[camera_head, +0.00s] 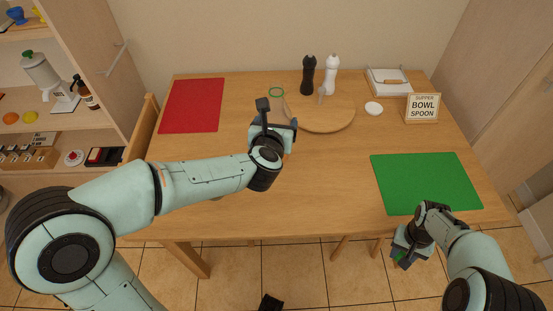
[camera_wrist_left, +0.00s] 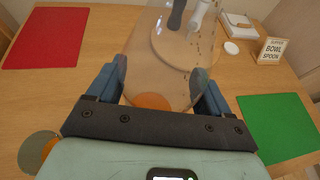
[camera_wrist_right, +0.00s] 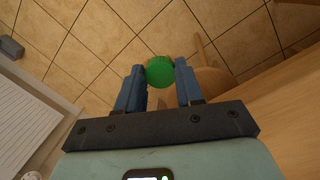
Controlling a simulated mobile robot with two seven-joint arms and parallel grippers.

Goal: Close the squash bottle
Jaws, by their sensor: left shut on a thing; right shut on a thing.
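My left gripper (camera_head: 283,122) is over the middle of the table. In the left wrist view its fingers (camera_wrist_left: 162,95) are shut on a clear, see-through bottle (camera_wrist_left: 170,65). An orange patch shows low in the bottle between the fingers. In the head view the bottle is mostly hidden or hard to make out; a thin green ring (camera_head: 276,92) shows just above the gripper. My right gripper (camera_head: 401,257) is shut on a round green cap (camera_wrist_right: 159,70), off the table's front edge above the floor. The cap is apart from the bottle.
A round wooden board (camera_head: 320,117) lies behind, with black (camera_head: 308,75) and white (camera_head: 331,75) mills beyond it. A red mat (camera_head: 192,106) lies left, a green mat (camera_head: 425,182) right. A sign (camera_head: 422,107) stands back right. The table's front middle is clear.

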